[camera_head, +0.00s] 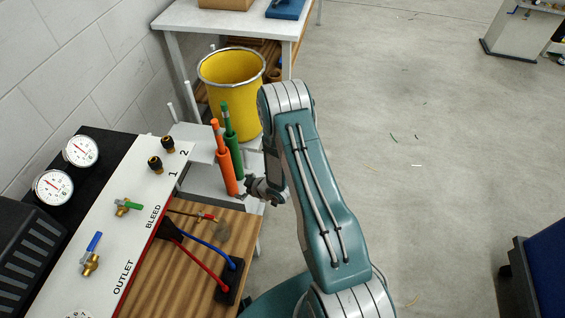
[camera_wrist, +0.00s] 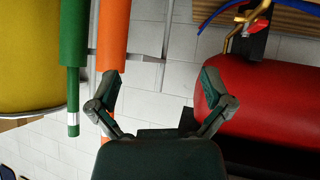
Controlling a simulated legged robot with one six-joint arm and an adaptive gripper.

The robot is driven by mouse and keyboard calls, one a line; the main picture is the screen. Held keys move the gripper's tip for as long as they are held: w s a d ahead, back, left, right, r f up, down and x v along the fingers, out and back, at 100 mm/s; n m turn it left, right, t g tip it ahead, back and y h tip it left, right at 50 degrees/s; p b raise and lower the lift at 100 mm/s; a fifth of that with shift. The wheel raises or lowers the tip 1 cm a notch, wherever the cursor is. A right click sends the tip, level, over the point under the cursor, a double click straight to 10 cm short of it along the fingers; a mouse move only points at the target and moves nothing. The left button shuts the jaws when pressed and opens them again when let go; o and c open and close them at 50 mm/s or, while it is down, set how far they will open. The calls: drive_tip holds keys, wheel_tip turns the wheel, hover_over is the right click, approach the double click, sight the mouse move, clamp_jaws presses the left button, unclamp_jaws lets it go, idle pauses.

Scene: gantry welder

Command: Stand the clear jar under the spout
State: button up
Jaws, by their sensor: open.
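My gripper (camera_head: 264,190) is open beside the wooden bench edge, just right of the orange torch-like rod. In the wrist view my gripper (camera_wrist: 160,88) has its two fingers spread wide with nothing between them. A thin brass spout (camera_head: 190,214) with a red part sticks out from the panel over the wooden bench top. A faint greyish round shape (camera_head: 222,232) is on the wood near the spout's end; I cannot tell if it is the clear jar. No jar shows clearly in either view.
An orange rod (camera_head: 226,162) and a green rod (camera_head: 231,135) stand close left of my gripper. Behind them is a yellow bin (camera_head: 231,100). Red and blue hoses (camera_head: 205,262) cross the wooden bench (camera_head: 160,285). A red cylinder (camera_wrist: 275,95) fills the wrist view's right.

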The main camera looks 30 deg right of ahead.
drive_tip(key=w+d+r+m+h, duration=0.1)
drive_tip(key=w+d+r+h, duration=0.1)
drive_tip(key=r, duration=0.7)
drive_tip(key=w+d+r+m+h, duration=0.1)
drive_tip(key=w+d+r+h, duration=0.1)
drive_tip(key=r, duration=0.6)
drive_tip(key=s+d+r+m+h, duration=0.1)
drive_tip(key=s+r, duration=0.2)
drive_tip(key=r, duration=0.5)
drive_tip(key=s+d+r+m+h, duration=0.1)
drive_tip(key=s+r, duration=0.2)
drive_tip(key=r, duration=0.4)
drive_tip(key=s+a+r+m+g, duration=0.1)
drive_tip(key=s+r, duration=0.3)
drive_tip(key=s, duration=0.5)
drive_tip(key=s+a+r+m+g, duration=0.1)
drive_tip(key=s+r+m, duration=0.1)
drive_tip(key=s+r, duration=0.3)
drive_tip(key=s+a+r+m+g, duration=0.1)
drive_tip(key=s+r, duration=0.4)
drive_tip(key=s, duration=0.7)
drive_tip(key=shift+s+a+m+g, duration=0.3)
drive_tip(key=shift+a+m, duration=0.2)
drive_tip(key=shift+a, duration=0.1)
drive_tip(key=c, duration=0.6)
drive_tip(key=shift+a, duration=0.15)
